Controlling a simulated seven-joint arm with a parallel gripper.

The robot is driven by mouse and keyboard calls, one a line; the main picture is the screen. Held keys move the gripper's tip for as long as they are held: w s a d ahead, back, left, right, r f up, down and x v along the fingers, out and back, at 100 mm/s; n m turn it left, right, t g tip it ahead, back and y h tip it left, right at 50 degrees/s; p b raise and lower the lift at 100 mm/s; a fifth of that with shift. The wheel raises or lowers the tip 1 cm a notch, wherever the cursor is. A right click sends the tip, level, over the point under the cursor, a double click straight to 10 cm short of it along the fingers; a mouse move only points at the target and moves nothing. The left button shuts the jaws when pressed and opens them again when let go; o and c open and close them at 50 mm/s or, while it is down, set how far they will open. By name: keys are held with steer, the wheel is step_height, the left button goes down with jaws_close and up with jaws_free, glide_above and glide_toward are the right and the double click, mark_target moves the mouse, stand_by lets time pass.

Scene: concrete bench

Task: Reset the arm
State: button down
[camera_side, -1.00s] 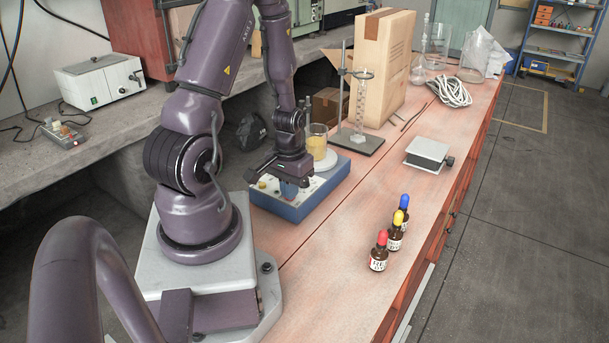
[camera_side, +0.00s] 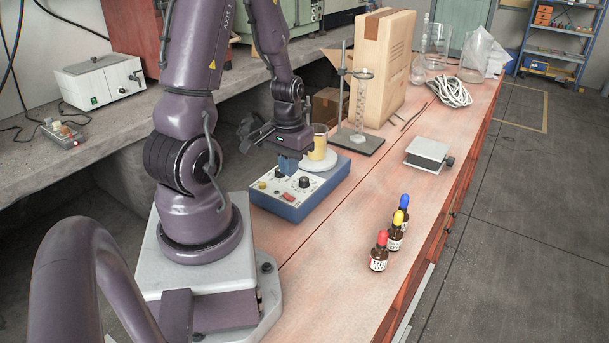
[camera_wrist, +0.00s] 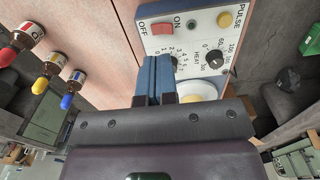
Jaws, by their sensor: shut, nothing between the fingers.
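My gripper (camera_side: 287,166) is shut and empty. It hangs just above the blue hotplate box (camera_side: 292,211), over its white control panel; I cannot tell the exact gap. In the wrist view its blue fingers (camera_wrist: 153,76) are together in front of the panel (camera_wrist: 188,22). The panel carries a red OFF/ON switch (camera_wrist: 162,29), a yellow PULSE button (camera_wrist: 225,19) and dark dials, one of them the HEAT dial (camera_wrist: 214,58). A beaker with yellow liquid (camera_side: 318,148) stands on the box's round white plate (camera_side: 318,166), partly behind my gripper.
Three dropper bottles with red (camera_side: 379,250), yellow (camera_side: 396,230) and blue (camera_side: 404,212) caps stand on the right of the bench. A stand with a cylinder (camera_side: 359,140), a cardboard box (camera_side: 383,60) and a small grey-topped device (camera_side: 428,153) are farther back. The bench between is clear.

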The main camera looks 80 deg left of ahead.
steer(key=shift+r, duration=0.35)
steer(key=shift+s+d, duration=0.1)
steer(key=shift+d, duration=0.05)
steer(key=w+d+r+m+t, duration=0.3)
steer(key=d+r+m, duration=0.6)
steer(key=d+r, duration=1.1)
steer(key=r+t, duration=0.2)
steer(key=shift+t, duration=0.3)
steer(key=shift+d, duration=0.1)
